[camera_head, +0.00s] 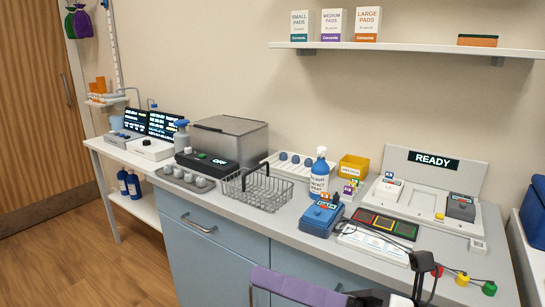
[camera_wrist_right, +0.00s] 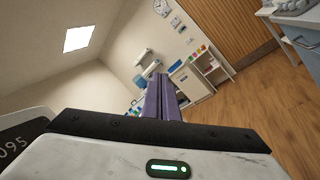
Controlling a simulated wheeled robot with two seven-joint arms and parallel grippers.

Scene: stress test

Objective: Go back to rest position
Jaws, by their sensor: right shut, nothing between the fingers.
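My right gripper (camera_head: 256,276) shows at the bottom of the head view, in front of the counter's blue cabinets. Its purple fingers lie together and point left. In the right wrist view the two purple fingers (camera_wrist_right: 158,80) are side by side, shut, with nothing between them. They point out into the room and touch nothing that I can see. My left gripper is in neither view.
The grey counter (camera_head: 225,208) carries a wire basket (camera_head: 262,190), a blue-labelled bottle (camera_head: 319,175), a blue device (camera_head: 321,217) and a READY station (camera_head: 432,162). Coloured leads (camera_head: 462,279) lie at its right front. Open wooden floor (camera_head: 85,255) shows at left.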

